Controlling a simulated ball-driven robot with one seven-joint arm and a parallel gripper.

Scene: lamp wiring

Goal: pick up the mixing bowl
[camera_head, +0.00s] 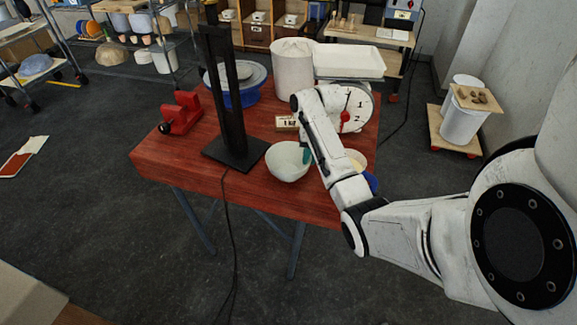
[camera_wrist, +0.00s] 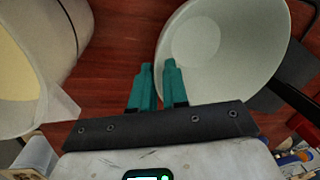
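The pale mixing bowl (camera_head: 286,165) is at the front of the red-brown wooden table, close to its front edge. In the head view I cannot tell whether its base touches the table. In the wrist view the bowl (camera_wrist: 235,65) fills the upper right, its hollow facing the camera. My gripper (camera_wrist: 158,66) has its two teal fingers close together at the bowl's left rim, one inside and one outside, pinching the wall. In the head view my gripper (camera_head: 306,156) is at the bowl's right side, partly hidden by my arm.
A pale container (camera_wrist: 62,100) is left of my fingers. A dark cable hangs over the front edge.

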